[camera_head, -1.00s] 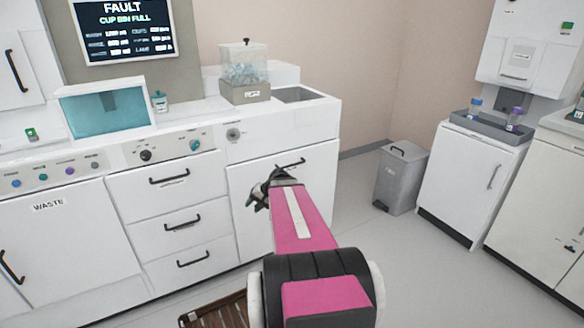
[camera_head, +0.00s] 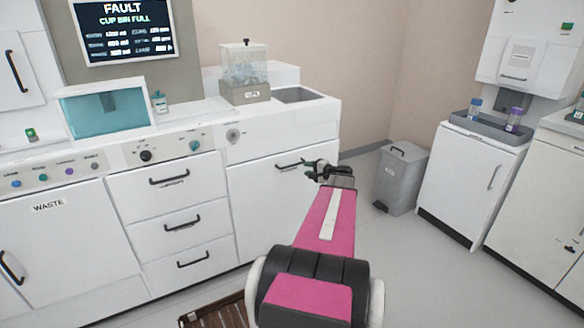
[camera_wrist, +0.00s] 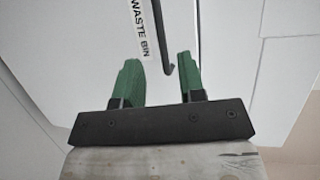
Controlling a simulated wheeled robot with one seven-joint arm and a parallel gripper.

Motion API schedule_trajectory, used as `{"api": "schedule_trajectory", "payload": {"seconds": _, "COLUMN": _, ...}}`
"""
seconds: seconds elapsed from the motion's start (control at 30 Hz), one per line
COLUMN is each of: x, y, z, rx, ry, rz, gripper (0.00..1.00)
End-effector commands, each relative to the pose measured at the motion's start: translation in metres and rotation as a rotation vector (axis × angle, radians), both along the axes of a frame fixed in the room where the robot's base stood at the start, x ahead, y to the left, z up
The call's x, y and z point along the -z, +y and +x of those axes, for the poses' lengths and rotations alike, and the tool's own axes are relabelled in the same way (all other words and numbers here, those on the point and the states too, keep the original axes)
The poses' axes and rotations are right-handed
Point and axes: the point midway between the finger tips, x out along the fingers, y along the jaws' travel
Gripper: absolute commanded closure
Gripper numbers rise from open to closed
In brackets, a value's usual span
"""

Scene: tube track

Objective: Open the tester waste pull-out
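A white front panel (camera_head: 270,205) under the sink counter has a black bar handle (camera_head: 290,165) near its top. It looks closed. In the wrist view the black handle (camera_wrist: 168,40) runs beside a label reading "WASTE BIN" (camera_wrist: 144,28). My gripper (camera_head: 312,167) is at the right end of that handle in the head view. In the wrist view my gripper (camera_wrist: 159,62) is open, its two green fingers apart. The handle's end shows in the gap between them, nearer the right finger. I cannot tell whether they touch it.
Another white front (camera_head: 60,245), labelled "WASTE", stands at the far left. Several drawers (camera_head: 180,225) are between. A grey pedal bin (camera_head: 400,180) stands on the floor to the right. A brown slatted item (camera_head: 215,312) lies on the floor. Floor right of my arm is clear.

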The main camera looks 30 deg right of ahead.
Motion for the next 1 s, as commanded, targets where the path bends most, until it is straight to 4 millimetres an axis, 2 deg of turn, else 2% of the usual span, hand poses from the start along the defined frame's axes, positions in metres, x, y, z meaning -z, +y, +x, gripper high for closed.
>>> {"api": "schedule_trajectory", "payload": {"seconds": 0.3, "x": 0.011, "y": 0.021, "z": 0.052, "rx": -0.003, "ry": 0.001, "rz": -0.001, "gripper": 0.63}}
{"api": "schedule_trajectory", "payload": {"seconds": 0.5, "x": 0.016, "y": 0.032, "z": 0.077, "rx": -0.002, "ry": 0.001, "rz": -0.001, "gripper": 0.63}}
{"api": "schedule_trajectory", "payload": {"seconds": 0.7, "x": 0.018, "y": 0.037, "z": 0.088, "rx": -0.001, "ry": 0.001, "rz": -0.001, "gripper": 0.63}}
{"api": "schedule_trajectory", "payload": {"seconds": 1.0, "x": 0.018, "y": 0.038, "z": 0.088, "rx": -0.001, "ry": 0.001, "rz": -0.001, "gripper": 0.63}}
